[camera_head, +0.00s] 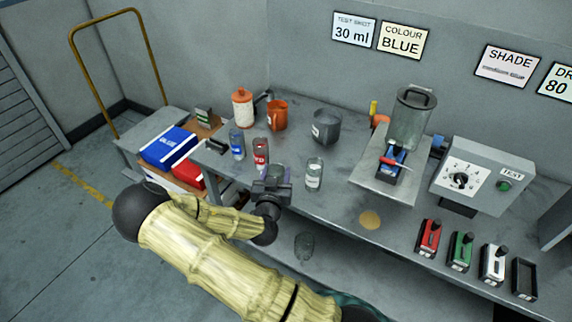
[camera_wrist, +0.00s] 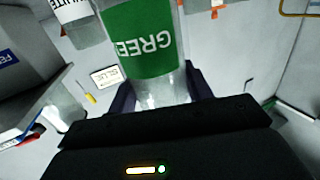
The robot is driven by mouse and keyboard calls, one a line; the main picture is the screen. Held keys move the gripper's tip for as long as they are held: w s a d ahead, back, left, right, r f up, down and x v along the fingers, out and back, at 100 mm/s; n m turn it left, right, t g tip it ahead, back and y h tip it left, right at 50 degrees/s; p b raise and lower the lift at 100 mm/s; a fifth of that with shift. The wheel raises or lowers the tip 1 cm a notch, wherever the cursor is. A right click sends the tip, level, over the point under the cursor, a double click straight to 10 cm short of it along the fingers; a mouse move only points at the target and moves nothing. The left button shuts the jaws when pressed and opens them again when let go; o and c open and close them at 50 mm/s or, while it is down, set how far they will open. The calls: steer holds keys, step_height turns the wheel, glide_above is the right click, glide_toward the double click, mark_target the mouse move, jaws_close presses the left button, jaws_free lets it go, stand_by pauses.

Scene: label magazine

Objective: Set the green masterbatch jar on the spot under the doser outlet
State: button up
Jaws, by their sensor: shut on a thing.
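The green masterbatch jar (camera_wrist: 152,45), a clear jar with a green label, is between my gripper's fingers in the wrist view. My gripper (camera_head: 272,186) is shut on it. In the head view my gripper is over the front of the bench, left of the white-labelled jar (camera_head: 314,175), and the green jar is hidden there. The doser, with a grey hopper (camera_head: 408,122) and a blue slide (camera_head: 389,170), stands on a grey plate (camera_head: 372,185) to the right. A tan round spot (camera_head: 370,219) lies on the bench before that plate; its alignment with the outlet is unclear.
A blue jar (camera_head: 237,145) and a red jar (camera_head: 261,153) stand left of my gripper. An orange mug (camera_head: 276,115) and grey pot (camera_head: 326,127) stand behind. Red (camera_head: 428,238) and green slides (camera_head: 460,251) are among several at right. Bench between white-labelled jar and spot is clear.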

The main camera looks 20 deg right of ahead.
steer(key=s+a+f+n+t+y+b, duration=0.1)
steer(key=a+f+n+y+b, duration=0.1)
steer(key=f, duration=0.5)
steer(key=s+a+f+n+t+y+b, duration=0.1)
steer(key=a+f+n+y, duration=0.3)
steer(key=f+y, duration=0.2)
step_height(320, 180, down, 2)
steer(key=shift+s+a+y+b, duration=0.25)
steer(key=shift+a+y+b, duration=0.05)
steer(key=shift+a+b, duration=0.1)
steer(key=shift+d, duration=0.1)
